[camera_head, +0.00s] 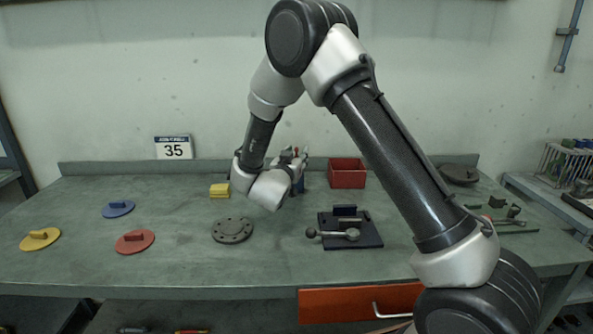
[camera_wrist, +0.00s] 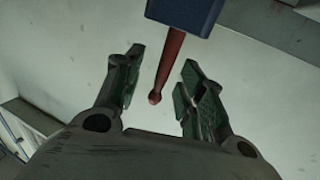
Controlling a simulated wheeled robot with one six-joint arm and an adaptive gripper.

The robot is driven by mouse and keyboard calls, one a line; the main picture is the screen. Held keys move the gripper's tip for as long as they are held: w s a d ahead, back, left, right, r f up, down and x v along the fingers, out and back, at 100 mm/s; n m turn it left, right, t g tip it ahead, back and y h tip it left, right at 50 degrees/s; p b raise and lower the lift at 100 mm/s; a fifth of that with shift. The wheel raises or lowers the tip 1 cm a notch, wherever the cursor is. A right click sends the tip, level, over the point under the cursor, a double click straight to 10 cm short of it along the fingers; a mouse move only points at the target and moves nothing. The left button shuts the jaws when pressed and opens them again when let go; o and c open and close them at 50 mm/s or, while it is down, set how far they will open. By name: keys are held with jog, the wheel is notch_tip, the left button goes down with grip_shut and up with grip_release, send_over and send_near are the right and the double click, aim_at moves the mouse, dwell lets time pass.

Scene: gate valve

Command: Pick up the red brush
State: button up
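The red brush (camera_wrist: 169,62) shows in the wrist view as a thin red handle with a rounded end, reaching out of a blue holder (camera_wrist: 184,14). Its other end is hidden inside the holder. My gripper (camera_wrist: 160,78) is open and empty, with one finger on each side of the handle in the picture. I see a gap between the handle and each finger and cannot tell the exact depth. In the head view, my gripper (camera_head: 296,159) is at the back of the bench, beside a small red tip. It partly hides the blue holder (camera_head: 301,186).
A red bin (camera_head: 347,173) stands just right of the holder. Yellow blocks (camera_head: 219,190) and a grey flange (camera_head: 232,230) lie to the left. A dark clamp plate (camera_head: 350,232) lies in front. Coloured lidded discs are further left. The wall rises behind the bench.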

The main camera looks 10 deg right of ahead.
jog(key=shift+w+d, duration=0.15)
jog(key=shift+w, duration=0.05)
grip_shut()
